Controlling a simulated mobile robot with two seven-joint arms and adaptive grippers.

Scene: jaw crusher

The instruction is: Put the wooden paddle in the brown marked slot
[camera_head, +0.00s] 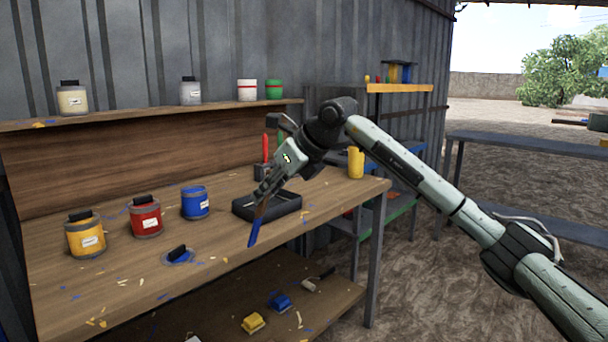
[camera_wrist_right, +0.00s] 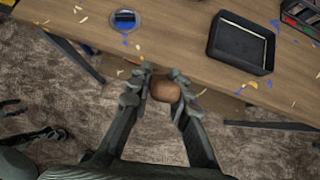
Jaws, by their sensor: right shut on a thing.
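My right gripper (camera_head: 263,192) is shut on the wooden paddle (camera_head: 260,211), which hangs down at the table's front edge. The paddle is brown above and blue at its lower end. In the right wrist view, its rounded brown end (camera_wrist_right: 165,91) shows between the fingertips (camera_wrist_right: 160,88). A dark rack (camera_head: 261,171) with a red and a green upright tool stands behind the arm; part of it also shows in the right wrist view (camera_wrist_right: 300,18). I cannot make out a brown marked slot. Dark jointed parts at the lower left of the wrist view may be my left gripper (camera_wrist_right: 38,135).
A black tray (camera_head: 285,210) lies on the workbench (camera_head: 120,285) just behind the paddle. Yellow (camera_head: 86,238), red (camera_head: 146,219) and blue (camera_head: 195,204) paint cans stand to the left. A yellow cup (camera_head: 355,163) is at the right.

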